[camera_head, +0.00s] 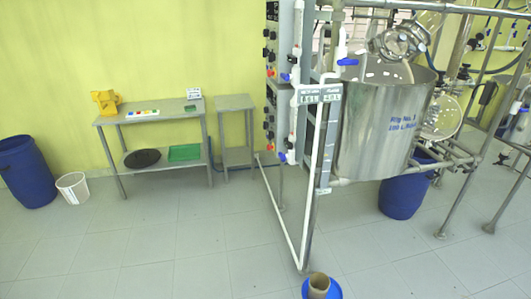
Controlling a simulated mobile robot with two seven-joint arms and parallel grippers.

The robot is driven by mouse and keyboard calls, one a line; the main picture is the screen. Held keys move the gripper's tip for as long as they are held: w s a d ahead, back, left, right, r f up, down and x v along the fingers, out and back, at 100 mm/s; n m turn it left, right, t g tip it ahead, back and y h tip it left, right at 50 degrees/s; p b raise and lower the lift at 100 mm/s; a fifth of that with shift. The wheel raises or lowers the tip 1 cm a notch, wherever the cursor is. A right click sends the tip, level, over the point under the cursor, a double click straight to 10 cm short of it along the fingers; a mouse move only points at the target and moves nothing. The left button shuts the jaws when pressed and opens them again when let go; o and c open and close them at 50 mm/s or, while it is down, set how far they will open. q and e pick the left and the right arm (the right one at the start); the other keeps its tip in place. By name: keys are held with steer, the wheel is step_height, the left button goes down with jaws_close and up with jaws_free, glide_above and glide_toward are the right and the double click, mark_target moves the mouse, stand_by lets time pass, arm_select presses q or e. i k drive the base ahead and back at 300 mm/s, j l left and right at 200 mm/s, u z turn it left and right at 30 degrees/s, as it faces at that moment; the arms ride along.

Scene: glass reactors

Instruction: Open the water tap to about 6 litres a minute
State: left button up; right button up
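Three blue tap handles show on the white pipework by the steel vessel. One blue handle (347,61) is at the top, beside the vessel's rim. A second blue handle (286,77) is on the upper left pipe, and a third blue handle (283,156) is lower on that pipe. I cannot tell which is the water tap. Two small signs, a left sign (308,96) and a right sign (332,92), hang between the pipes; their text is too small to read surely. Neither of my grippers is in view.
The steel vessel (378,125) stands in a pipe frame, with a blue drum (403,197) below. A blue round thing with a brown tube (319,284) is at the bottom edge. A grey table (155,116) and blue barrel (27,172) are left. The floor between is clear.

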mark_target(283, 157)
steer(key=i+j+u, duration=0.25)
steer(key=i, duration=0.5)
steer(key=i+u, duration=0.3)
steer(key=i, duration=0.4)
steer(key=i+z, duration=0.35)
steer(key=i+j+z, duration=0.3)
steer(key=i, duration=0.15)
steer(key=i+j+z, duration=0.2)
steer(key=i+z, duration=0.15)
steer(key=i+j+z, duration=0.6)
steer(key=j+z, duration=0.15)
steer(key=z, duration=0.15)
